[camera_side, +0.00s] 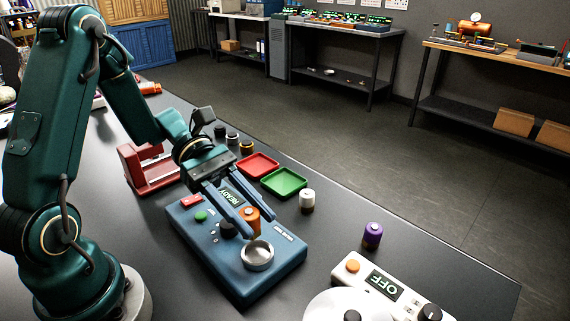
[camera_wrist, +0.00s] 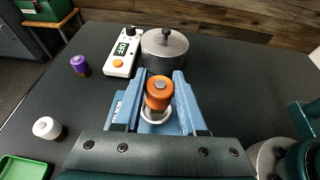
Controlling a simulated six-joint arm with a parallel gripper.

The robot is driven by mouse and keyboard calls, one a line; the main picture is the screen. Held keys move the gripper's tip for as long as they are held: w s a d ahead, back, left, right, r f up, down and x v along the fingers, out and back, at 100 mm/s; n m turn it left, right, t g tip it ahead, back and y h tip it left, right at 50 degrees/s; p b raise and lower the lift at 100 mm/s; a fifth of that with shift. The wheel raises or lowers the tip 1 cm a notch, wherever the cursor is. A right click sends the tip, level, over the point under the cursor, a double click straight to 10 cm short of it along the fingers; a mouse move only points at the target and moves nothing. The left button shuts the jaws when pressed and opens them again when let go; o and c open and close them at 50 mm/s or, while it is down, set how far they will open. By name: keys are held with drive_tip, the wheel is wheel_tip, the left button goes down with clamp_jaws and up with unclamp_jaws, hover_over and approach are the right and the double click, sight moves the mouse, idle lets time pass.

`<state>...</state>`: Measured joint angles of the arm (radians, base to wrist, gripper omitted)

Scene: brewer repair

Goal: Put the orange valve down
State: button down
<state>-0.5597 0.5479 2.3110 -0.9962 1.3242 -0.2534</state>
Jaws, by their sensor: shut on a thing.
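The orange valve (camera_side: 250,217) is held between the fingers of my gripper (camera_side: 247,222), above the blue device. In the wrist view my gripper (camera_wrist: 157,92) is shut on the orange valve (camera_wrist: 160,92), which looks upright. The blue brewer device (camera_side: 285,262) has a READY display, a green button and a dark knob. Its round metal socket (camera_side: 257,258) lies just in front of the valve; in the wrist view the socket (camera_wrist: 156,114) shows behind and below it. I cannot tell whether the valve touches the device.
A red tray (camera_side: 258,165) and a green tray (camera_side: 285,181) lie behind the device. A white valve (camera_side: 307,200) and a purple valve (camera_side: 372,235) stand to the right. A white OFF unit (camera_side: 352,268) with a pot is at the front right. A red stand (camera_side: 150,183) is at left.

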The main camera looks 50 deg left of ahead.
drive_tip(key=s+d+r+v, duration=0.1)
drive_tip(key=r+v, duration=0.1)
drive_tip(key=v, duration=0.9)
drive_tip(key=w+a+f+n+t+y, duration=0.35)
drive_tip(key=w+a+n+t, duration=0.5)
drive_tip(key=w+a, duration=0.55)
drive_tip(key=shift+y, duration=0.35)
drive_tip(key=x, duration=0.4)
drive_tip(key=s+f+x, duration=0.1)
drive_tip(key=x, duration=0.8)
drive_tip(key=shift+d+f, duration=0.3)
drive_tip(key=shift+d, duration=0.15)
drive_tip(key=shift+w+d+f, duration=0.25)
drive_tip(key=shift+f, duration=1.95)
drive_tip(key=shift+f, duration=0.15)
drive_tip(key=shift+c, duration=2.4)
unclamp_jaws()
